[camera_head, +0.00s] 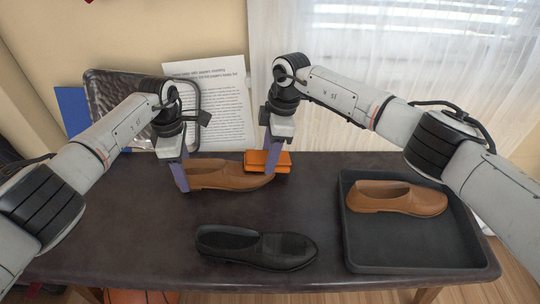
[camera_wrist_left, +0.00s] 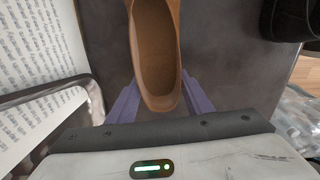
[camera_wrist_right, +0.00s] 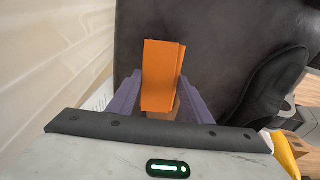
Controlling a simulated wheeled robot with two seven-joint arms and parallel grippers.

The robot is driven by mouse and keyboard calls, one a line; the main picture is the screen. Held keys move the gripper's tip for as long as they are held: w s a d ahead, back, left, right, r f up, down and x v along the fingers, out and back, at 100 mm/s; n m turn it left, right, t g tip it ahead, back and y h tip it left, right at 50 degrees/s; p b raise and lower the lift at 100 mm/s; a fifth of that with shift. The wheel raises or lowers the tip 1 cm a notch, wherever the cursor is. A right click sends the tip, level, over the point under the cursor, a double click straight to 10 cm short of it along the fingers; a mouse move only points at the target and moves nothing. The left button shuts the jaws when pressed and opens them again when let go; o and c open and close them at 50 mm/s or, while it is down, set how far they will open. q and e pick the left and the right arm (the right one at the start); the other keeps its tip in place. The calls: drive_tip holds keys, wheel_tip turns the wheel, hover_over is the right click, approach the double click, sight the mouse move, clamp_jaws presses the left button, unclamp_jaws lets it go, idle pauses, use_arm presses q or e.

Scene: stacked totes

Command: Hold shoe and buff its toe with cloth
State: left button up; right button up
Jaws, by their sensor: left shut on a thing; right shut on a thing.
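A brown shoe (camera_head: 225,179) lies on the dark table with its toe to the right. My left gripper (camera_head: 181,179) is shut on its heel end; in the left wrist view the fingers (camera_wrist_left: 160,104) sit on both sides of the shoe's heel (camera_wrist_left: 158,70). My right gripper (camera_head: 272,160) is shut on a folded orange cloth (camera_head: 266,162) at the shoe's toe. In the right wrist view the cloth (camera_wrist_right: 160,72) is between the fingers and covers most of the toe. Whether the cloth presses on the toe cannot be told.
A black shoe (camera_head: 257,247) lies on the table in front. A dark tray (camera_head: 415,256) at the right holds another brown shoe (camera_head: 397,198). Behind the table are a printed sheet (camera_head: 228,98) and a dark metallic tray (camera_head: 112,91). The table's front left (camera_head: 120,245) is clear.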

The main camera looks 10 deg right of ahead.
use_arm(q)
drive_tip(key=shift+d, duration=0.1)
use_arm(e)
drive_tip(key=shift+s, duration=0.65)
drive_tip(key=shift+s+a, duration=0.15)
drive_tip(key=shift+s, duration=0.55)
drive_tip(key=shift+w, duration=0.1)
drive_tip(key=shift+w+f, duration=0.1)
drive_tip(key=shift+w, duration=0.5)
drive_tip(key=shift+d, duration=0.2)
drive_tip(key=shift+d+r, duration=0.2)
drive_tip(key=shift+r, duration=1)
drive_tip(key=shift+d+r, duration=0.15)
drive_tip(key=shift+r, duration=1)
drive_tip(key=shift+d+r, duration=0.2)
drive_tip(key=shift+r, duration=1)
